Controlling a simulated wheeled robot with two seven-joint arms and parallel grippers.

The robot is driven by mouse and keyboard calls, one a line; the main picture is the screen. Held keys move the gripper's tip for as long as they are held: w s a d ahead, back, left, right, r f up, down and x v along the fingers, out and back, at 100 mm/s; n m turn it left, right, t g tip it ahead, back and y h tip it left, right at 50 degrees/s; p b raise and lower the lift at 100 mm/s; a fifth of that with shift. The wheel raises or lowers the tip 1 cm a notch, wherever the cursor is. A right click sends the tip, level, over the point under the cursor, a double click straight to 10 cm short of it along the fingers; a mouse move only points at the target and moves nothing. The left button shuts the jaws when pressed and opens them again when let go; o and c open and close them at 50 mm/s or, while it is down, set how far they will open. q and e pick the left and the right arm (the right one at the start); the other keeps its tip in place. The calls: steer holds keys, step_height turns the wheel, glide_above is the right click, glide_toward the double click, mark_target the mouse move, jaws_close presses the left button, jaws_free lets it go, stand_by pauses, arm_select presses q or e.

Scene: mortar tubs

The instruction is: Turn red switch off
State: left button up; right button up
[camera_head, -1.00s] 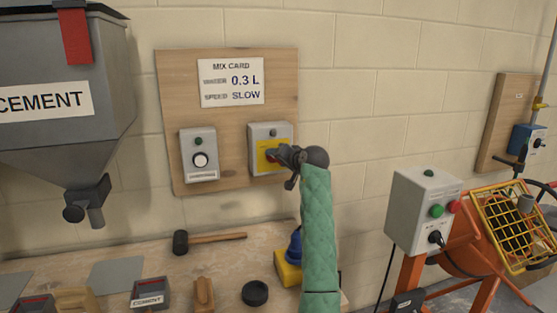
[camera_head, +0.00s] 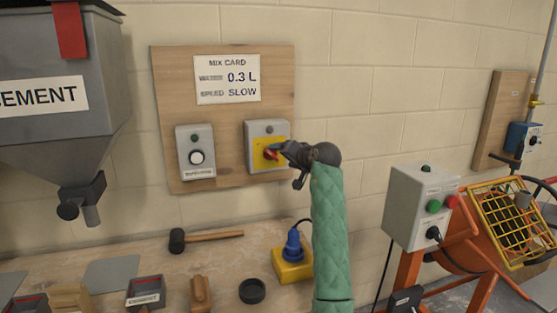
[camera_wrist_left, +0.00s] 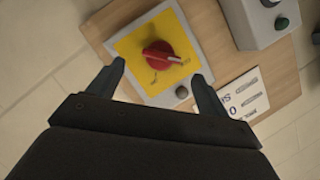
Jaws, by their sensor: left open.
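The red rotary switch (camera_head: 271,154) sits on a yellow plate on a grey box on the wooden wall board. In the left wrist view the red switch (camera_wrist_left: 168,54) shows in full. Its white mark points right, towards one of two small labels too blurred to read. My left gripper (camera_head: 284,149) is just in front of the switch, coming from the right, and partly covers it in the head view. In the left wrist view my left gripper (camera_wrist_left: 159,71) is open, its fingers apart on either side below the switch, holding nothing. My right gripper is not in view.
A grey box with a white dial (camera_head: 196,157) is left of the switch, below the mix card (camera_head: 227,79). The cement hopper (camera_head: 60,110) hangs at the left. The bench below holds a mallet (camera_head: 205,236) and a blue plug on a yellow box (camera_head: 292,268).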

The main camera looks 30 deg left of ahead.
arm_select(q)
steer(key=shift+v, duration=0.95)
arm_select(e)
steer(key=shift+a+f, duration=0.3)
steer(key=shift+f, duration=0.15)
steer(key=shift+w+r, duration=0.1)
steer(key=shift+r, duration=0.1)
arm_select(q)
steer(key=shift+n, duration=0.3)
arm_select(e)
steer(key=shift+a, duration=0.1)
